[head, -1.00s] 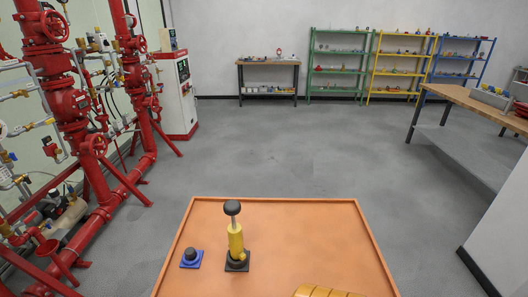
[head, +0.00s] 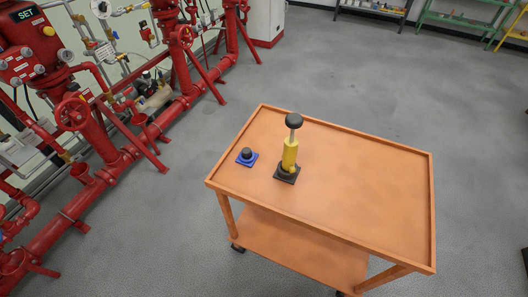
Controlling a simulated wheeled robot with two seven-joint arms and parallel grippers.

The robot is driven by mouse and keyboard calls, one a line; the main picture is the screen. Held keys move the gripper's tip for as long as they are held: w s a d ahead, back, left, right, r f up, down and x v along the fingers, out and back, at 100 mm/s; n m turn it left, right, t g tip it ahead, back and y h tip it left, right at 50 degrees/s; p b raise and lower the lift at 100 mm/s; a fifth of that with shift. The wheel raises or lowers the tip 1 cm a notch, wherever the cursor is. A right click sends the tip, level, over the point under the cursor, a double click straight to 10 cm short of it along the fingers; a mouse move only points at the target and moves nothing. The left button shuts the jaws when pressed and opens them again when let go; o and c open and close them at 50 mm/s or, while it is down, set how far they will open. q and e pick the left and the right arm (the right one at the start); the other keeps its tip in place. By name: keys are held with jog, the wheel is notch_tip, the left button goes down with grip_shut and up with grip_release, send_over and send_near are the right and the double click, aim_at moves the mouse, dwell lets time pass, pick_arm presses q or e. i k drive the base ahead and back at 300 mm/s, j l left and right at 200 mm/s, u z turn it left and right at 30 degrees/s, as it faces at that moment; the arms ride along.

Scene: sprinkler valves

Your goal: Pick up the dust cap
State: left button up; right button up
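A small dark round cap (head: 247,153) sits on a blue square base (head: 247,160) near the left edge of the orange cart's top. It is the likeliest dust cap, though the view is too small to be sure. To its right a yellow cylinder (head: 290,155) with a metal rod and a black round knob (head: 294,120) stands upright on a black square base (head: 287,174). The two bases are apart. Neither of my grippers is in view.
The orange cart (head: 370,170) has a raised rim, a lower shelf (head: 300,245) and casters. Its top is bare on the right. Red pipework and valves (head: 90,125) line the left wall. Grey floor (head: 350,70) is open behind the cart. Shelving (head: 460,22) stands at the back.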

aim_at(246, 152)
jog(key=i+j+z, duration=0.1)
jog(key=j+z, duration=0.35)
jog(key=i+j+z, duration=0.1)
jog(key=j+z, duration=0.35)
jog(key=l, duration=0.05)
